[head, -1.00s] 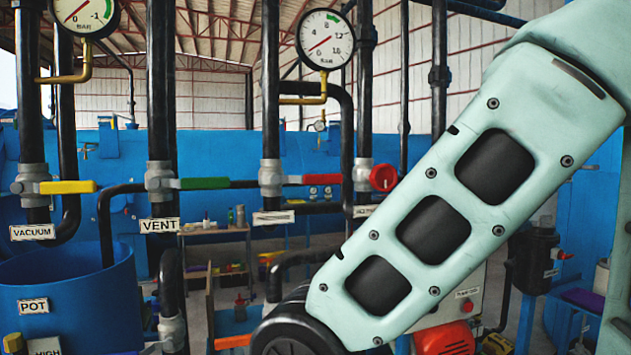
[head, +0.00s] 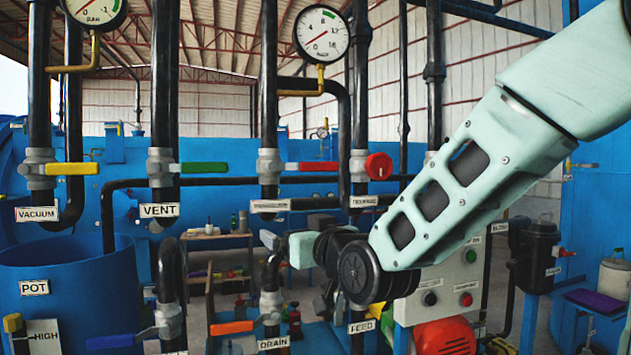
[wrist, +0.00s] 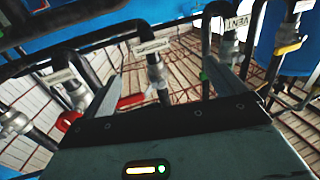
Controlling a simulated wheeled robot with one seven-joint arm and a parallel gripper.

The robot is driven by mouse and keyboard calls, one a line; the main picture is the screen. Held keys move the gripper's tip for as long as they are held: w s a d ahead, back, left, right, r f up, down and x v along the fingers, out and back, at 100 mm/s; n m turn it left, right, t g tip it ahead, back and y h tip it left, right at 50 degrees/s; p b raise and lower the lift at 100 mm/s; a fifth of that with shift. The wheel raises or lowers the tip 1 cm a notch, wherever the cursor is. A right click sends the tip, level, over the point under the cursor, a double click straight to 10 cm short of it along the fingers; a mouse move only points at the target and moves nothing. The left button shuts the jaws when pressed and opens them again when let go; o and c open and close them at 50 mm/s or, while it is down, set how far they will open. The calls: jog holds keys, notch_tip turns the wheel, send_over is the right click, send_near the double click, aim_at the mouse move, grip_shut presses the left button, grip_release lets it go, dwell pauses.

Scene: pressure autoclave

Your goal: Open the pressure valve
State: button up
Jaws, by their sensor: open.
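A long red lever (head: 312,166) lies level on a grey valve body (head: 269,168) on a black pipe, with a pressure gauge (head: 322,35) above. The white label (head: 270,205) under it is too small to read; this looks like the pressure valve. In the wrist view the red lever (wrist: 132,99) and its valve body (wrist: 157,72) show between or beside my fingers. My gripper (wrist: 166,70) is open and empty, its fingers spread. In the head view it is below the red-lever valve, partly hidden by my arm. I see no contact with the lever.
A green lever (head: 204,168) on the VENT pipe and a yellow lever (head: 72,168) on the VACUUM pipe are to the left. A red round knob (head: 378,166) is close on the right. Drain and feed pipes and a control box (head: 447,285) stand below.

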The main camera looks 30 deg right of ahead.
aim_at(320, 163)
jog(key=s+d+r+m+t+h, duration=0.3)
jog(key=d+r+t+h, duration=0.15)
jog(key=d+r, duration=0.3)
jog(key=shift+g+h, duration=0.45)
jog(key=shift+h, duration=0.1)
jog(key=p+x, duration=0.3)
jog(key=x, duration=0.2)
jog(key=p+x, duration=0.4)
jog(key=x, duration=0.1)
jog(key=p+x, duration=0.4)
jog(key=x, duration=0.2)
jog(key=shift+w+d+f, duration=0.15)
jog(key=shift+d+f, duration=0.05)
jog(key=shift+f, duration=0.05)
jog(key=shift+x, duration=0.75)
jog(key=shift+f, duration=0.15)
